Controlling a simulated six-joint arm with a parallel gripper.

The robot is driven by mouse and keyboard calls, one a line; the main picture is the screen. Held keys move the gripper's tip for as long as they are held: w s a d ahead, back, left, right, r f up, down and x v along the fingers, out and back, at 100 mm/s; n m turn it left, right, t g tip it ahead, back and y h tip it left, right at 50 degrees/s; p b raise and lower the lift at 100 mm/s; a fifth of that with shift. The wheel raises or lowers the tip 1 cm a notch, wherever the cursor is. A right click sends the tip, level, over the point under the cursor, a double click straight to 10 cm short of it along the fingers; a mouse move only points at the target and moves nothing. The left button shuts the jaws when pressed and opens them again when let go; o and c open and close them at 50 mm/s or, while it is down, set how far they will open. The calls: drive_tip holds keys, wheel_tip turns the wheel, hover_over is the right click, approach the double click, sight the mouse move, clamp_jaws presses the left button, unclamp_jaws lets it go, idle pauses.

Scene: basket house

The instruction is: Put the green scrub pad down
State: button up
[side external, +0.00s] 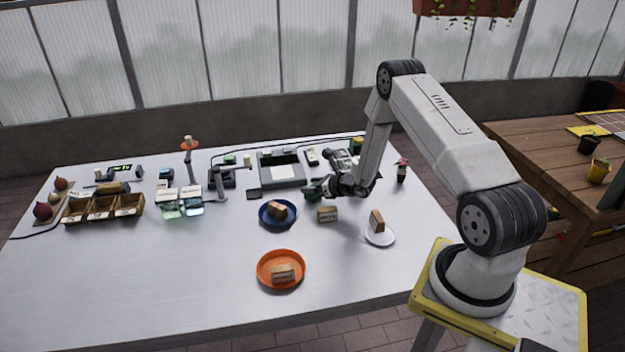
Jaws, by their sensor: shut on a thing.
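My gripper (318,190) is over the middle of the white table, pointing left, behind the blue plate. It is shut on a small dark green thing at its tips, which looks like the green scrub pad (311,187). The pad is small and partly hidden by the dark fingers. I cannot tell whether it touches the table.
A blue plate (264,219), an orange plate (262,279) and a white plate (387,241) each bear a brown labelled block. Another block (327,214) lies on the table. A grey tray (263,165) stands behind; a wooden compartment box (103,214) is left. The table's front left is clear.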

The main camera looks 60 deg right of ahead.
drive_tip(key=shift+f, duration=0.35)
drive_tip(key=o, duration=1.2)
drive_tip(key=shift+r, duration=0.2)
drive_tip(key=shift+s, duration=0.15)
drive_tip(key=v, duration=1.1)
drive_tip(key=shift+s+r, duration=0.25)
drive_tip(key=shift+s, duration=0.05)
